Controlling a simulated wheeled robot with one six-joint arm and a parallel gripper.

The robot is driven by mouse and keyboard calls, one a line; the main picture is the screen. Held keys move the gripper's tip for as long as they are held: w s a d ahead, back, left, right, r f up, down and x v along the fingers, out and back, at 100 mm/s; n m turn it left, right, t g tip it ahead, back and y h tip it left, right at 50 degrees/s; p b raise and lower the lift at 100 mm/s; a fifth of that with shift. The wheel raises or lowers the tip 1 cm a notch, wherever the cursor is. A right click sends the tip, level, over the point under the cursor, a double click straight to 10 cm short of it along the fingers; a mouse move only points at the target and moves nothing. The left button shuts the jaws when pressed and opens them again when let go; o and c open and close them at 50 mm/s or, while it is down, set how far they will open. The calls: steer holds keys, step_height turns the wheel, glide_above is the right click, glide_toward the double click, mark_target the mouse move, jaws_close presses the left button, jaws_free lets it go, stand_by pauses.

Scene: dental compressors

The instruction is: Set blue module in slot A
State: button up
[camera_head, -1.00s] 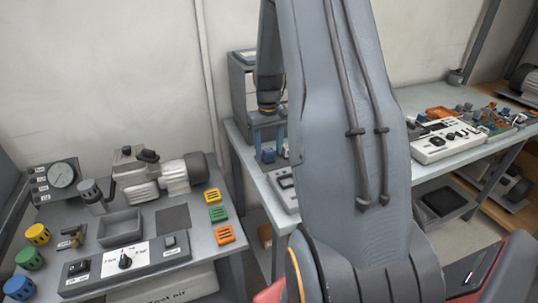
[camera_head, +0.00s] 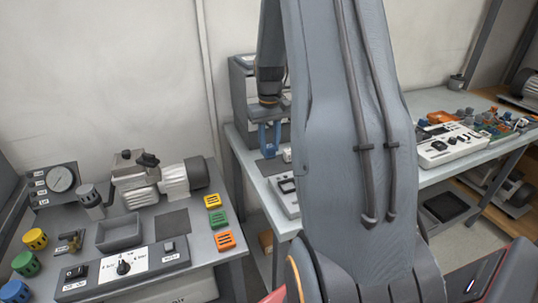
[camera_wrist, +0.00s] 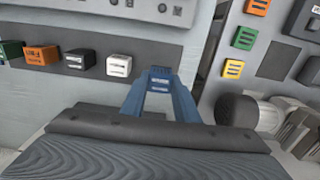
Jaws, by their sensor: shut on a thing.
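My gripper (camera_head: 270,152) points down over the middle bench in the head view, its two blue fingers close together. In the wrist view, my gripper (camera_wrist: 160,80) is shut on the blue module (camera_wrist: 160,86), which has small pale labels. The fingers hide much of the module, and it is too small to make out well in the head view. It is at the right end of a row of modules on a dark strip. I cannot tell whether it touches the strip. I cannot make out slot A.
In the wrist view, white (camera_wrist: 120,66), black (camera_wrist: 80,62), orange (camera_wrist: 42,58) and green (camera_wrist: 11,52) modules stand left of my gripper. A grey cabinet (camera_head: 240,85) stands behind it. The left bench holds a pump (camera_head: 155,178) and a control panel (camera_head: 122,268).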

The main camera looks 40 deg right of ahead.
mark_target(270, 147)
step_height(270, 147, up, 6)
steer(key=shift+f+b, duration=0.2)
steer(key=shift+b, duration=0.35)
steer(key=shift+s+r, duration=0.25)
steer(key=shift+s, duration=0.05)
steer(key=s+a+p, duration=0.4)
steer(key=s+p, duration=0.4)
steer(key=s, duration=0.6)
step_height(270, 147, down, 4)
steer(key=b, duration=0.4)
steer(key=shift+d, duration=0.15)
steer(key=shift+f, duration=0.6)
steer(key=shift+f, duration=1)
